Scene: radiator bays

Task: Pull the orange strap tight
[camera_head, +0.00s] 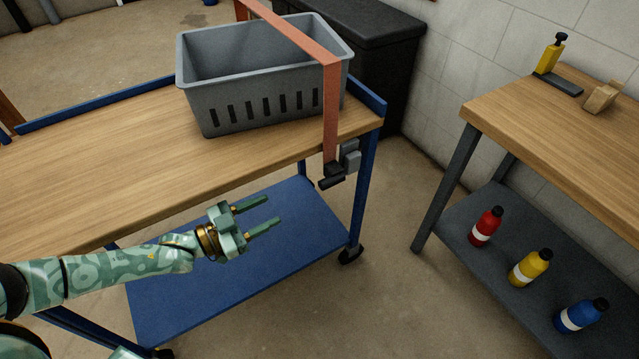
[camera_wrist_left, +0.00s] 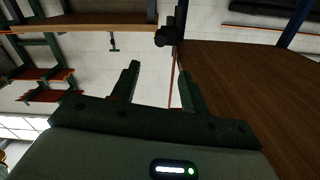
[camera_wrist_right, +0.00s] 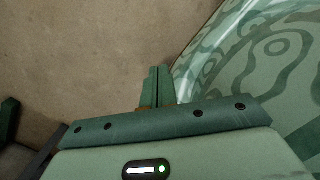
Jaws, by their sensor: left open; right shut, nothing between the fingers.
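The orange strap (camera_head: 331,110) runs over the top of a grey crate (camera_head: 255,110) and down past the cart's front edge. Its lower end meets a black handle and grey buckle block (camera_head: 349,158) at the cart's side. My left gripper (camera_head: 274,214) is open and empty, below and to the left of the black handle (camera_head: 331,176), apart from it. In the left wrist view a dark block (camera_wrist_left: 166,37) and a thin orange line of strap (camera_wrist_left: 174,88) lie beyond the open fingers. My right gripper (camera_wrist_right: 160,72) is shut and empty, seen only in its wrist view over the floor.
The crate stands on a wooden-topped cart (camera_head: 90,170) with a blue lower shelf (camera_head: 240,280). A workbench (camera_head: 570,120) at right holds a yellow-handled tool (camera_head: 551,54) and a wooden block (camera_head: 602,97); red, yellow and blue bottles stand on its shelf. Floor between them is clear.

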